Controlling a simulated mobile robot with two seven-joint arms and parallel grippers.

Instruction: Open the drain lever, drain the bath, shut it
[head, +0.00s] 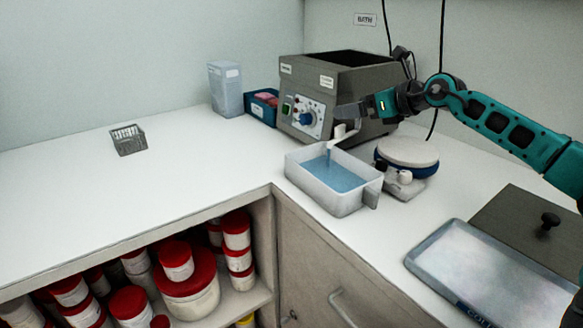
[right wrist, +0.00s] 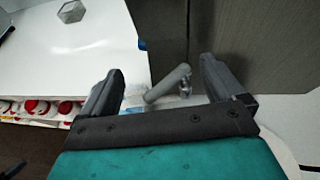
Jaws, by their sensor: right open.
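The bath is a grey box (head: 352,85) with a dark open top and a control panel at the back of the counter. A pale drain lever and spout (head: 343,132) are low at its front corner. The pale lever (right wrist: 168,84) also shows in the right wrist view, tilted between the finger ends. A thin bluish stream runs from the spout into a white tub (head: 350,205) holding blue liquid. My right gripper (head: 347,112) is open at the bath's front corner, just above the spout; its fingers (right wrist: 160,82) stand either side of the lever. Contact cannot be told. My left gripper is out of view.
A round white-topped device (head: 407,152) stands right of the tub. A blue bin (head: 262,107) and clear container (head: 226,90) stand left of the bath. A wire basket (head: 128,139) is far left. A metal tray (head: 490,277) and dark lid (head: 535,228) lie at right. The left counter is mostly clear.

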